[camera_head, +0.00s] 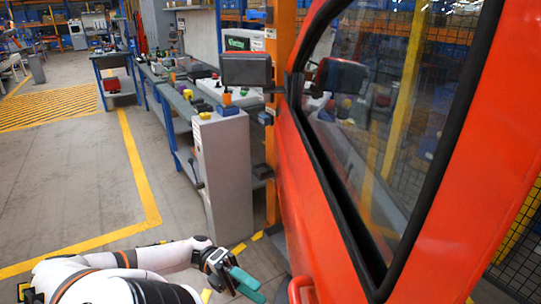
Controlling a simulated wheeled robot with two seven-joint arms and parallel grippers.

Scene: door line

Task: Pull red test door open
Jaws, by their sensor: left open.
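The red test door (312,215) fills the right side of the view, with a large window in a black frame. A red curved piece, which looks like a handle (296,288), stands out at its lower left and is cut by the bottom edge of the view. My left gripper (248,284), with teal fingers, is low in the view, just left of that piece. It is open, and a gap of floor shows between it and the door. I see nothing between the fingers. My right gripper is not in view.
A grey pedestal (225,180) with buttons on top stands left of the door. The floor (65,195) at left, with yellow lines, is clear. Wire fencing shows at lower right.

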